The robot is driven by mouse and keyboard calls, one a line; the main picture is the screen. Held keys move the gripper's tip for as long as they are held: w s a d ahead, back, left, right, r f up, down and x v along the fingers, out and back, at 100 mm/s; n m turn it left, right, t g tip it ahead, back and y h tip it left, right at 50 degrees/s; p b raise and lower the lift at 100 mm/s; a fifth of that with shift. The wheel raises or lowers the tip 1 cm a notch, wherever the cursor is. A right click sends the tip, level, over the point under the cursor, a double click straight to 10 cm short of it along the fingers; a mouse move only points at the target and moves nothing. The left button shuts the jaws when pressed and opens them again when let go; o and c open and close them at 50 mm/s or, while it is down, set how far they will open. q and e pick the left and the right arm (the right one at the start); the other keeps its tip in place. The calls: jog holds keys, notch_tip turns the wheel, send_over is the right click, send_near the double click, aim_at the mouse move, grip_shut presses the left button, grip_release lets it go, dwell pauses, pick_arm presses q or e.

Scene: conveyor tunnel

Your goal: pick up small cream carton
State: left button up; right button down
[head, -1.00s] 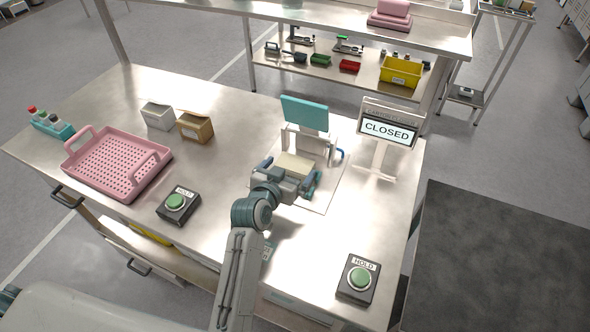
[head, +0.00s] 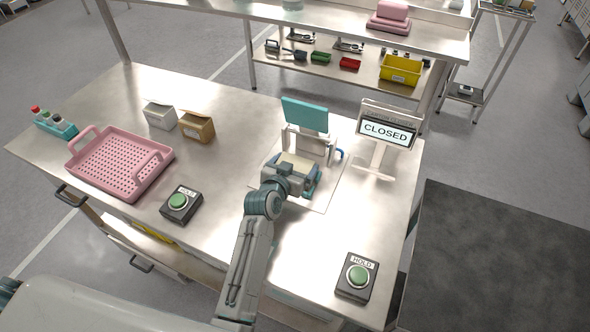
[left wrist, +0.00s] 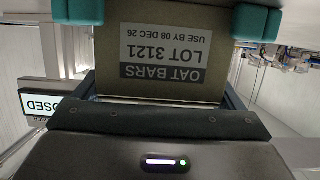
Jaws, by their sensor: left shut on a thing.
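A small cream carton (head: 296,162) is at the tunnel-like stand on the right half of the steel bench. My left gripper (head: 296,171) is shut on it. In the left wrist view the carton (left wrist: 165,75) is between the teal fingertips (left wrist: 167,20). Its label reads upside down: OAT BARS, LOT 3121, USE BY 08 DEC 26. The carton's underside is hidden, so I cannot tell whether it is touching the surface below. My right gripper is not in view.
The stand has a teal panel (head: 305,114) just behind the carton. A CLOSED sign (head: 385,132) stands to its right. Two HOLD buttons (head: 180,203) (head: 357,277), a pink basket (head: 120,190), a white box (head: 160,116) and a tan box (head: 196,127) are also on the bench.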

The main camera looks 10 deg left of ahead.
aim_at(295, 163)
pick_arm(q)
jog(key=shift+r, duration=0.2)
jog(key=shift+r+p, duration=0.55)
jog(key=shift+p, duration=0.15)
notch_tip(295, 163, up, 3)
jog(key=p, duration=0.2)
jog(key=shift+f+p, duration=0.1)
jog(key=shift+p, duration=0.3)
jog(key=s+a+p, duration=0.2)
jog(key=s+a, duration=0.1)
jog(key=s, duration=1.2)
jog(key=shift+s+r, duration=0.35)
jog(key=shift+r, duration=0.05)
